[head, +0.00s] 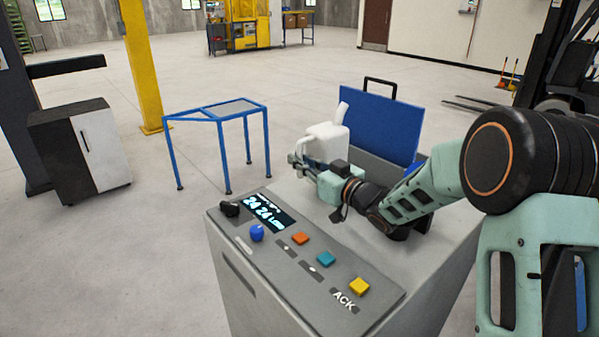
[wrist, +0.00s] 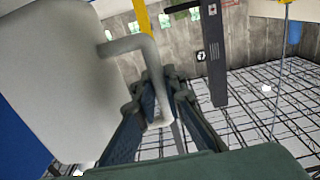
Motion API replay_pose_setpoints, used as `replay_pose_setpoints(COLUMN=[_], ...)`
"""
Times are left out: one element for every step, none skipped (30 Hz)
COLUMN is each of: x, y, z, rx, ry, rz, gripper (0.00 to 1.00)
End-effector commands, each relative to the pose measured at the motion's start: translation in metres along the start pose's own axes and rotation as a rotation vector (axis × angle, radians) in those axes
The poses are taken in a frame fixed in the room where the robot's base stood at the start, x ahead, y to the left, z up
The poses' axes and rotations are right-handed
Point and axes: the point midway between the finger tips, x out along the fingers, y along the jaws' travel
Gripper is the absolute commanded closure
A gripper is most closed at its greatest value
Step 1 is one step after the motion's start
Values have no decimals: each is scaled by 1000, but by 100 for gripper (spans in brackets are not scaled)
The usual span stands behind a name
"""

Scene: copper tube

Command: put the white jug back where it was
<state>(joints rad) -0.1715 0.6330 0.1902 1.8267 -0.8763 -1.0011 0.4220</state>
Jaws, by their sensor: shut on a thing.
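The white jug (head: 327,142) is at the middle of the head view, above the far part of the grey console top and in front of the blue panel. It looks slightly tilted, and I cannot tell whether its base is clear of the console. My gripper (head: 300,163) is beside it, at its lower left. In the wrist view the jug (wrist: 60,80) fills the left side, with its bent handle (wrist: 133,45) coming down between the fingers of my gripper (wrist: 157,100). The fingers are shut on this handle. The jug's underside is hidden.
The console (head: 385,272) has a lit display (head: 268,210), a blue knob (head: 257,233) and coloured buttons. A blue panel (head: 378,127) stands upright behind the jug. A blue-framed stand (head: 215,112) and a dark cabinet (head: 80,150) are at the left, with open floor around them.

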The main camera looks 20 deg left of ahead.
Motion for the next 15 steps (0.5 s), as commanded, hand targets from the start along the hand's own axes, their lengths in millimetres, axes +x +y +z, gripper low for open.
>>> replay_pose_setpoints(x=[3, 4, 3, 3, 3, 3, 3, 3, 3, 3, 3, 3, 3, 3, 3], y=[1, 2, 1, 2, 2, 2, 2, 2, 2, 2, 2, 2, 2, 2, 1], z=[2, 6, 14, 18, 23, 28, 31, 32, 33, 32, 32, 32, 32, 32, 32], rx=[-2, -1, 1, 1, 1, 1, 0, -1, -3, -4, -4, -4, -4, -4, -3], ry=[3, 2, 1, 1, 0, 0, 1, 2, 3, 4, 4, 4, 4, 4, 4], rz=[-1, -1, -1, 0, 0, 0, 0, 0, 0, 0, 0, 0, 0, 0, 0], gripper=[100, 100, 100, 100, 100, 100, 100, 100, 100, 100, 100, 100, 100, 100, 100])
